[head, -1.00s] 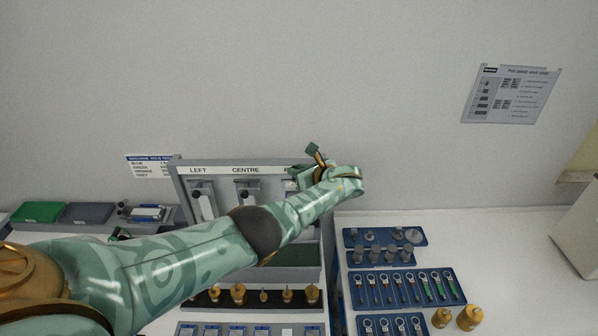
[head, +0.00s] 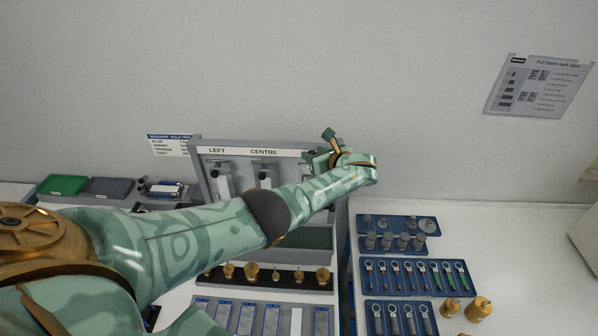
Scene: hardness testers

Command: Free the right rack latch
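The grey rack (head: 240,150) stands against the wall with labels LEFT and CENTRE showing. Its left latch (head: 221,182) and centre latch (head: 264,176) are pale plates with dark knobs. The right latch and its label are hidden behind my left arm and gripper. My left gripper (head: 322,149) is at the rack's upper right corner, in front of the right latch position. Its fingers are small and partly hidden by the wrist, so I cannot tell whether they are open, shut or touching the latch. My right gripper is not in view.
Blue trays (head: 413,277) with ring-ended tools and grey weights lie on the right-hand bench. Brass weights (head: 478,309) stand beside them. A row of brass pieces (head: 276,275) stands below the rack. Green and grey bins (head: 63,186) sit at the left. My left arm crosses the rack front.

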